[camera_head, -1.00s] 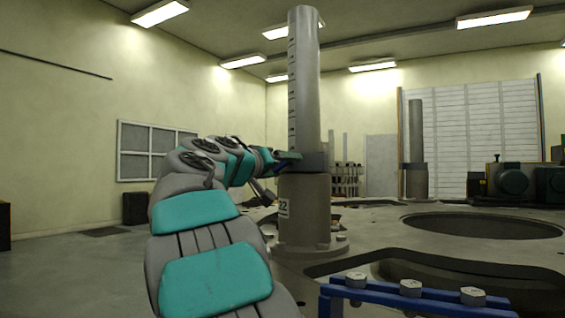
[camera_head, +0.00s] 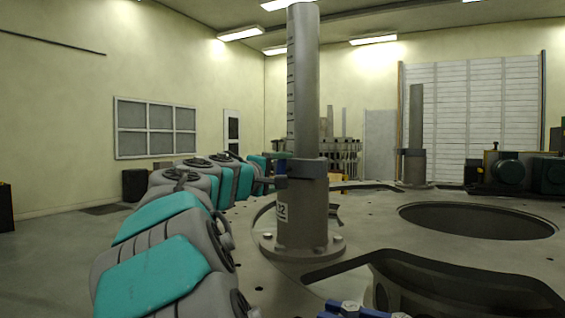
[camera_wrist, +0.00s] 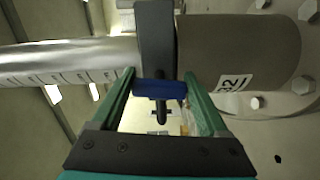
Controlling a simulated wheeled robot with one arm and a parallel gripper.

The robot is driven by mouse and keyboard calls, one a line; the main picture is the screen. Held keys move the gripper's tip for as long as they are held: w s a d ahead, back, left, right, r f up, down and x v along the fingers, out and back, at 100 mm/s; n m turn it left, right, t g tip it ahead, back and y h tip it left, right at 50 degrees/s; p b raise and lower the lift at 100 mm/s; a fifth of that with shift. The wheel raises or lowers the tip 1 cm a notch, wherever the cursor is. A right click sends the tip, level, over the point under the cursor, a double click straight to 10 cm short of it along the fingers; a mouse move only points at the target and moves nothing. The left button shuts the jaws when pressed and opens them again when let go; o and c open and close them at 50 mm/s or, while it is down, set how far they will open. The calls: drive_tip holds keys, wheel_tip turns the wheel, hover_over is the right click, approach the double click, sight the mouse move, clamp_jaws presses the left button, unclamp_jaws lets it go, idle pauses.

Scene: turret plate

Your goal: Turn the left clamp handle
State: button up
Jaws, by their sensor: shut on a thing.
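A grey upright post with scale marks (camera_head: 304,80) stands on a thicker flanged base (camera_head: 302,220) with a numbered label. A dark clamp collar (camera_head: 308,169) surrounds the post above the base; it also shows in the wrist view (camera_wrist: 155,35). The blue clamp handle (camera_wrist: 160,89) sits at the collar, with a dark pin (camera_wrist: 161,112) through it. My gripper (camera_wrist: 160,82), with green fingers, is shut on the blue handle, one finger at each end. In the head view my gripper (camera_head: 281,160) reaches the collar's left side, where the handle is mostly hidden.
A large flat plate (camera_head: 370,215) with big round openings lies around the post. A second post with a collar (camera_head: 416,130) stands farther right. A blue bracket with bolts (camera_head: 350,309) shows at the bottom edge. Green machines (camera_head: 510,172) stand at the far right.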

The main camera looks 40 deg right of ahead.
drive_tip(key=shift+n+p, duration=0.4)
drive_tip(key=shift+n, duration=0.5)
drive_tip(key=o, duration=1.2)
drive_tip(key=shift+o, duration=0.2)
drive_tip(key=v, duration=0.8)
drive_tip(key=shift+b, duration=0.35)
